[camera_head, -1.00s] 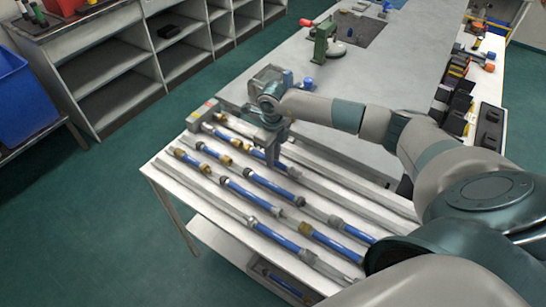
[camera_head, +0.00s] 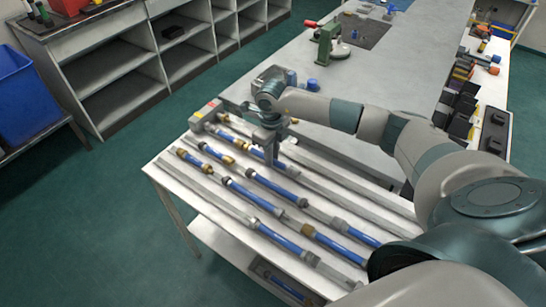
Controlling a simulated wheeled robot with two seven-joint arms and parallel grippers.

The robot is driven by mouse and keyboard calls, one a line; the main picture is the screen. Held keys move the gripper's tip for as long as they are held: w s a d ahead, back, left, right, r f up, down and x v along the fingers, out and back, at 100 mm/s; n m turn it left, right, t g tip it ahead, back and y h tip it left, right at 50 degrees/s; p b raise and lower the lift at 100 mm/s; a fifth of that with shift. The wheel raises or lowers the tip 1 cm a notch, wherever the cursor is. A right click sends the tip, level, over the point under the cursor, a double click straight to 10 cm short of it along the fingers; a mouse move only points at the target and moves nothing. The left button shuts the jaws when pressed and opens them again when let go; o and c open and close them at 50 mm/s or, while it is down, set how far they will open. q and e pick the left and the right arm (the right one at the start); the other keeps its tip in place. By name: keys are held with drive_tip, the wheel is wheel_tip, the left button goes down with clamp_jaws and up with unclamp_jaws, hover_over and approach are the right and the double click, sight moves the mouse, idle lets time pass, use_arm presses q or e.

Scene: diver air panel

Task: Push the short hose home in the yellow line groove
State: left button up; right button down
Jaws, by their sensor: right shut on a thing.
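The air panel (camera_head: 203,196) is a pale, table-like board with several parallel grooves holding blue hose pieces with dark, grey and brass fittings. My right gripper (camera_head: 271,157) reaches down to the far rows and is shut on a short blue hose (camera_head: 257,153). The gripper hides part of this hose, so I cannot tell how deep it sits in its groove. Brass fittings (camera_head: 241,144) lie just left of the gripper. A small red and yellow mark (camera_head: 211,104) shows at the far left corner of the panel. My left gripper is out of view.
Other blue hoses (camera_head: 240,190) lie in the nearer rows. A grey bench (camera_head: 385,60) with a green and red tool (camera_head: 328,42) stands behind. Dark boxes (camera_head: 461,112) line the right side. A blue bin (camera_head: 25,95) and shelves (camera_head: 125,85) are at left.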

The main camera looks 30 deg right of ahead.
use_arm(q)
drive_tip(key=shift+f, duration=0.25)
use_arm(e)
drive_tip(key=shift+w+a, duration=0.15)
drive_tip(key=shift+w, duration=0.2)
drive_tip(key=c, duration=1.6)
unclamp_jaws()
